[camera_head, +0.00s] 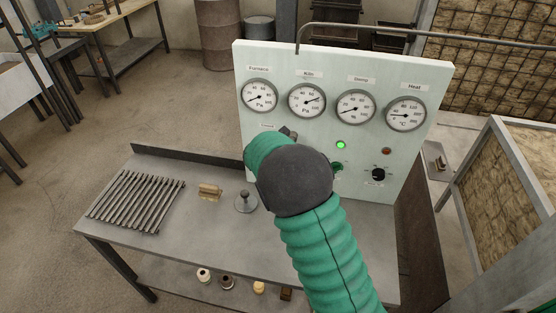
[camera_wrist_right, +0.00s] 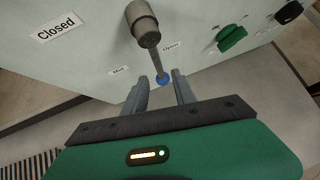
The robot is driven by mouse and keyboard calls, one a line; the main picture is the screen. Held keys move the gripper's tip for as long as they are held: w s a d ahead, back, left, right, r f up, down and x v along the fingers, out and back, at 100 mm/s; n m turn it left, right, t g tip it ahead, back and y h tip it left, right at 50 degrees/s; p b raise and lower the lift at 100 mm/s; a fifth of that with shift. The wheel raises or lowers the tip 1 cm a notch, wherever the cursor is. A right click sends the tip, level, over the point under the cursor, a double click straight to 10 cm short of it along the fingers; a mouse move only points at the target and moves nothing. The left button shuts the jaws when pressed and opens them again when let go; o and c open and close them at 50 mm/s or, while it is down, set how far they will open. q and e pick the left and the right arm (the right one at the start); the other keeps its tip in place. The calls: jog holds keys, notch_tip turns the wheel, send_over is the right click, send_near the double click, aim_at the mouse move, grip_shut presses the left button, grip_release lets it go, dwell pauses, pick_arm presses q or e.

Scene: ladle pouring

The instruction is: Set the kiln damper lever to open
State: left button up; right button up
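The kiln damper lever shows in the right wrist view: a grey hub (camera_wrist_right: 145,25) with a thin rod ending in a blue tip (camera_wrist_right: 162,79). The rod lies between the "Mid" label (camera_wrist_right: 118,70) and the "Open" label (camera_wrist_right: 170,46); the "Closed" label (camera_wrist_right: 56,26) is farther left. My right gripper (camera_wrist_right: 161,84) is open, its two fingers either side of the blue tip; contact is not clear. In the head view my green right arm hides the gripper and most of the lever. My left gripper is out of view.
The upright panel (camera_head: 439,85) carries four gauges, a green lamp (camera_head: 340,145), a red lamp (camera_head: 386,151), and a black knob (camera_head: 378,174). A green knob (camera_wrist_right: 232,38) is right of the lever. The bench (camera_head: 180,244) holds metal rods (camera_head: 137,201) and a brass block (camera_head: 209,192).

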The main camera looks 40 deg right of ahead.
jog(key=v, duration=1.2)
